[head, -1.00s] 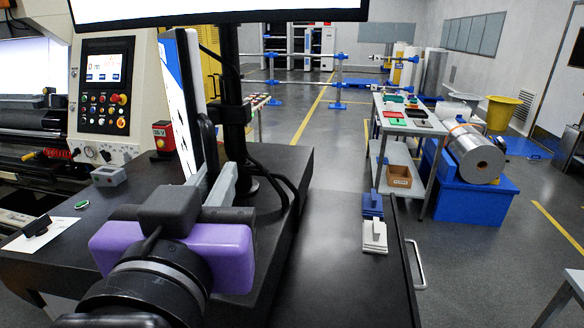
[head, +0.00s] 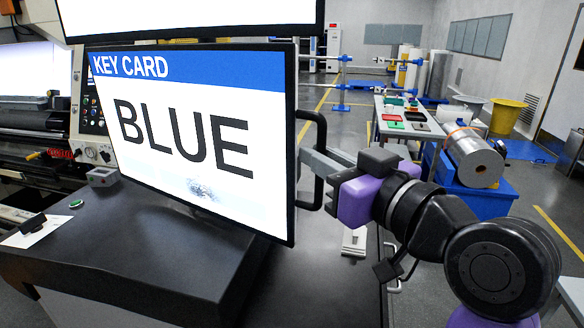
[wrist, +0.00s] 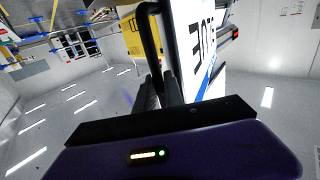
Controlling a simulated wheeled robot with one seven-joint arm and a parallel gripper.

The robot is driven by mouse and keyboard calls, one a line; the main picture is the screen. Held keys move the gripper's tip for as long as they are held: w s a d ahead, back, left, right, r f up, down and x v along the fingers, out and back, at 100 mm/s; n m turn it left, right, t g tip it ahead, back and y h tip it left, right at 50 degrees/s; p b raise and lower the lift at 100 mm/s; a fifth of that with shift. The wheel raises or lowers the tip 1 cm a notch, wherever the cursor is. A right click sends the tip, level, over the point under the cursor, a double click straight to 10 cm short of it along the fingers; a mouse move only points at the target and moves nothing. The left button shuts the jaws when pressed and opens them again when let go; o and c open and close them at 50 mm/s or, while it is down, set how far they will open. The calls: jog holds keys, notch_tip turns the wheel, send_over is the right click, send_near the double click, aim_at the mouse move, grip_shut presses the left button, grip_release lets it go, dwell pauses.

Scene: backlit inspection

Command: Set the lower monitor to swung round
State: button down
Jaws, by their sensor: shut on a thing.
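In the wrist view my gripper (wrist: 162,92) points at the handle (wrist: 149,18), beside the tilted white screen of the lower monitor (wrist: 204,45). The fingers partly hide the grip.
The upper monitor (head: 190,16) hangs just above. A black worktop (head: 130,235) lies below, with a small grey box (head: 102,177) and a white card on its left. A white stacked item (head: 354,242) sits below my gripper.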

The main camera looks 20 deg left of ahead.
jog(key=w+d+g+b, duration=0.1)
jog(key=w+d, duration=0.1)
jog(key=w, duration=0.4)
jog(key=shift+n+y, duration=0.3)
jog(key=shift+n, duration=0.1)
jog(key=shift+w, duration=0.1)
jog(key=c, duration=1.5)
grip_release()
jog(key=shift+o, duration=0.2)
